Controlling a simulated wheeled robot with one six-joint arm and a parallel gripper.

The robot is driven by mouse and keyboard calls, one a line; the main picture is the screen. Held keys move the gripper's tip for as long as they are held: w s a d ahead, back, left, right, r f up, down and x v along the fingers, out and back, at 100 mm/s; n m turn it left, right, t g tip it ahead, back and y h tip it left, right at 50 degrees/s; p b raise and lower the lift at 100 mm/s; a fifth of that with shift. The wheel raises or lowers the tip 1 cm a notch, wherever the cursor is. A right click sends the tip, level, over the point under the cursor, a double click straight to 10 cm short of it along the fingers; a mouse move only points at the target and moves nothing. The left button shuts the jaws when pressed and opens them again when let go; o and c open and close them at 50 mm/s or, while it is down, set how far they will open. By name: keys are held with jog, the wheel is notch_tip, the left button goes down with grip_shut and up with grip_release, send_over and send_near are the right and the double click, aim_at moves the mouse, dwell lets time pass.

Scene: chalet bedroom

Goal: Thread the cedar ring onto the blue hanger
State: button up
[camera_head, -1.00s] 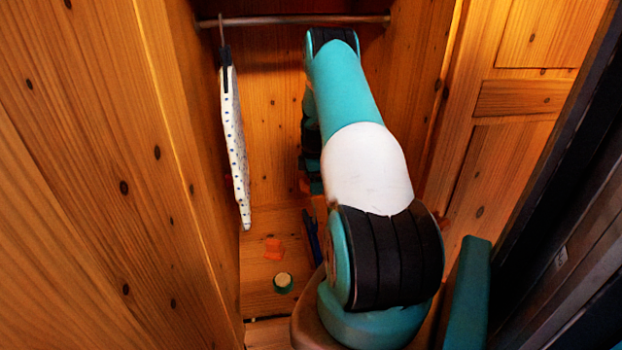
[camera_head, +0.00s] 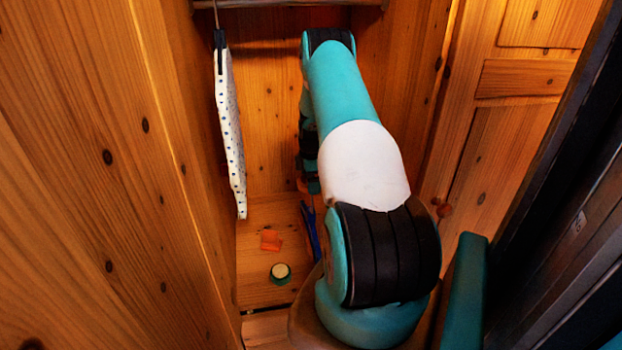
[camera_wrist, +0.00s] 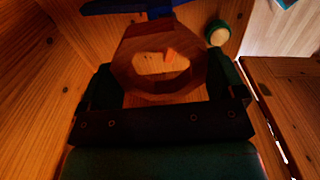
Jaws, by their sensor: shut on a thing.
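The cedar ring (camera_wrist: 198,62) is a reddish-brown, many-sided wooden ring in the wrist view. My gripper (camera_wrist: 165,80) is shut on it, with a dark finger at each side, and the ring's opening faces the camera.
Wooden wardrobe walls stand close on both sides. A metal rod (camera_head: 285,3) spans the top. A white dotted garment (camera_head: 231,130) hangs at the left.

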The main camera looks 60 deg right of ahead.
jog(key=shift+f+b, duration=1.95)
jog(key=shift+f, duration=0.95)
jog(key=o, duration=0.6)
jog(key=shift+o, duration=0.2)
notch_tip(320, 180, up, 18)
jog(key=b, duration=0.3)
jog(key=shift+f, duration=0.25)
jog(key=shift+s, duration=0.15)
